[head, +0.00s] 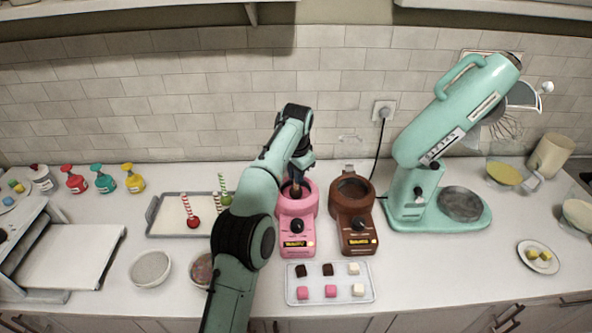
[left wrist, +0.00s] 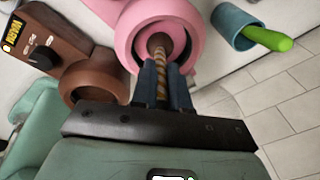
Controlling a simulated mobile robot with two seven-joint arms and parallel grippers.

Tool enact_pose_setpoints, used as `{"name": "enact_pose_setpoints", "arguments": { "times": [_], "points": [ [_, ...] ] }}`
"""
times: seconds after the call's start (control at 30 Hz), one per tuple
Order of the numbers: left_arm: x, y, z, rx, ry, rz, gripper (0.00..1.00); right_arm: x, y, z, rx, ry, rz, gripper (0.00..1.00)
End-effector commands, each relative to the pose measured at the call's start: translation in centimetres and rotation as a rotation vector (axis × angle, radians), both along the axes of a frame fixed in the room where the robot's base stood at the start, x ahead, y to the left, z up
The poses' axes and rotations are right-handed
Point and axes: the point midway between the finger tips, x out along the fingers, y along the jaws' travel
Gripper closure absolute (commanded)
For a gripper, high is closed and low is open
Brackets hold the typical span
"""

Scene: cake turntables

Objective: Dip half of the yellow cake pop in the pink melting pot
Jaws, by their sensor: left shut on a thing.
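The pink melting pot (head: 297,235) stands on the counter left of the brown melting pot (head: 356,222). My left gripper (head: 297,180) is over the pink pot's opening, pointing down. In the left wrist view my left gripper (left wrist: 163,90) is shut on the striped tan-and-brown stick of a cake pop (left wrist: 160,62). The pop's head end is inside the ring of the pink pot (left wrist: 192,62). The head looks brownish, not clearly yellow, and I cannot tell how deep it sits. My right gripper is not in view.
A grey-rimmed tray (head: 155,217) holds a red cake pop (head: 193,222) and a green cake pop (head: 226,199). A clear tray (head: 346,298) of small cubes lies in front of the pots. A teal mixer (head: 440,215) stands to the right; bowls stand left of my arm.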

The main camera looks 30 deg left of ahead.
Motion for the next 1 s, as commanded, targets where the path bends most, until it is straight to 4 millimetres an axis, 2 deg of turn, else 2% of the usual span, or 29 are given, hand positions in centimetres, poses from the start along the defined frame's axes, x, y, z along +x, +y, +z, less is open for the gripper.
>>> {"name": "enact_pose_setpoints", "arguments": {
  "times": [0.57,1.0],
  "points": [
    [0.0,0.0,-0.1,0.001,-0.001,0.0,1.0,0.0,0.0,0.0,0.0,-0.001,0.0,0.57],
    [0.0,0.0,-1.2,0.001,-0.001,0.0,1.0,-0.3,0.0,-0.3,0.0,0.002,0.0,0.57]
  ]
}}
